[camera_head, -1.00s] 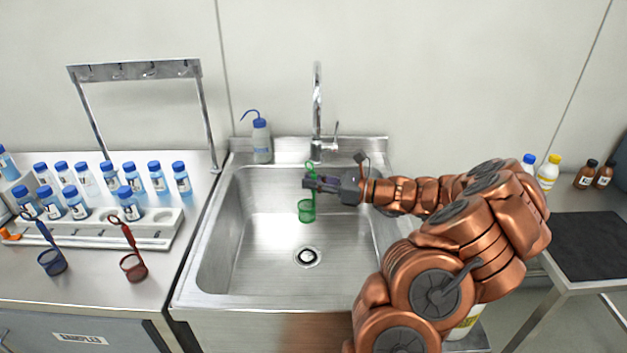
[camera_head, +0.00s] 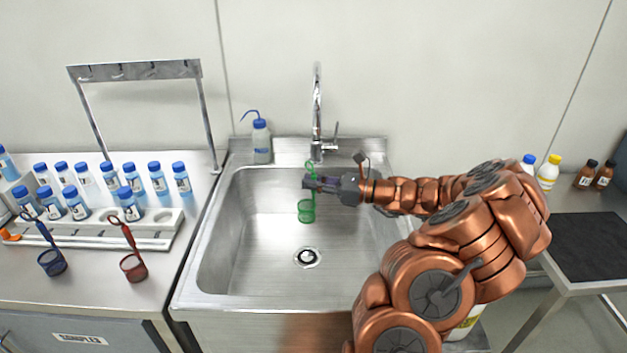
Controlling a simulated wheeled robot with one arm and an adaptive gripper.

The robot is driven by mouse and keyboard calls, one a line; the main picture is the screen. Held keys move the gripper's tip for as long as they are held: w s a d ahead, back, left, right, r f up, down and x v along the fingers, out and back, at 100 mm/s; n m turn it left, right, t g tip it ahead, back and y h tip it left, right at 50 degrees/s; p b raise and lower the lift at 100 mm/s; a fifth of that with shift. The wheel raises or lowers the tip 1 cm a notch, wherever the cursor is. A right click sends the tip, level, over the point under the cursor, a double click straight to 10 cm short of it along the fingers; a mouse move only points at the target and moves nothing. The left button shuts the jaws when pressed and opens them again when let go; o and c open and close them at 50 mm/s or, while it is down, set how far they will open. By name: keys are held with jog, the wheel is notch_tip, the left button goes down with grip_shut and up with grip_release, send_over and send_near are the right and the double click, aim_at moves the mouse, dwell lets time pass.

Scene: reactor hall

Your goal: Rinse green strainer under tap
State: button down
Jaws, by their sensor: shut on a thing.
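The green strainer (camera_head: 306,211) hangs upright over the sink basin, its cup below and its looped handle end above my gripper. My gripper (camera_head: 311,182) is shut on the strainer's handle, reaching in from the right. The chrome tap (camera_head: 317,95) stands at the back of the sink, with its lever at the right of its base. The strainer is in front of the tap and lower in the picture. No water stream is visible. The steel sink (camera_head: 235,255) has a round drain below the strainer.
A blue-capped wash bottle (camera_head: 261,141) stands on the sink's back left ledge. On the left counter are a blue strainer (camera_head: 52,262), a red strainer (camera_head: 133,267), several blue-capped bottles and an empty hook rack (camera_head: 135,70). The basin around the strainer is clear.

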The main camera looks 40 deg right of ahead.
jog(key=s+a+r+p, duration=0.2)
jog(key=s+a+r, duration=0.1)
jog(key=a+r, duration=0.1)
dwell(0.9)
dwell(0.6)
